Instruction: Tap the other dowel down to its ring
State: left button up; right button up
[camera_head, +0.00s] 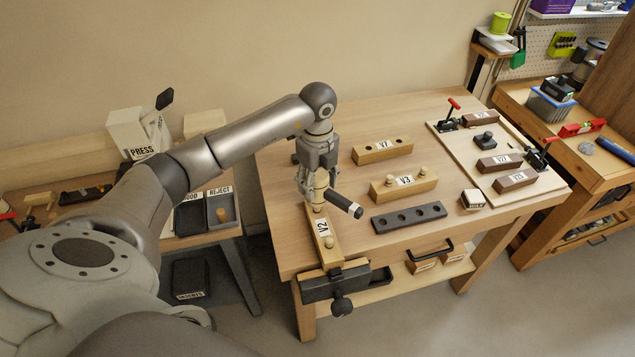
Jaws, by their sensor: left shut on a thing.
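My left gripper (318,170) comes down over the near left of the bench, shut on the wooden handle of a mallet. The mallet's black head (345,204) lies slanted just below the fingers, above the far end of the block marked V2. The V2 block (322,227) is held in the vise (335,284) at the bench's front edge. A pale dowel (328,242) stands up a little at its near end. The block's far end is partly hidden by the mallet; I cannot tell the other dowel's height or whether the head touches it. The rings are too small to see.
Behind and to the right are block V7 (382,150), block V3 with dowels (404,186) and a dark holed block (409,217). A pale board (495,158) with clamps and brown blocks fills the right. Trays (206,212) stand left.

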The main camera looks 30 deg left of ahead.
aim_at(317, 174)
pick_arm(q)
jog(key=shift+r, duration=0.15)
notch_tip(317, 174, down, 3)
jog(key=shift+b, duration=1)
notch_tip(317, 174, up, 2)
jog(key=shift+r+p, duration=0.2)
jog(key=shift+p, duration=0.8)
jog(key=shift+r, duration=0.2)
jog(key=shift+f, duration=0.1)
notch_tip(317, 174, up, 5)
jog(key=p, duration=0.3)
jog(key=shift+p, duration=0.35)
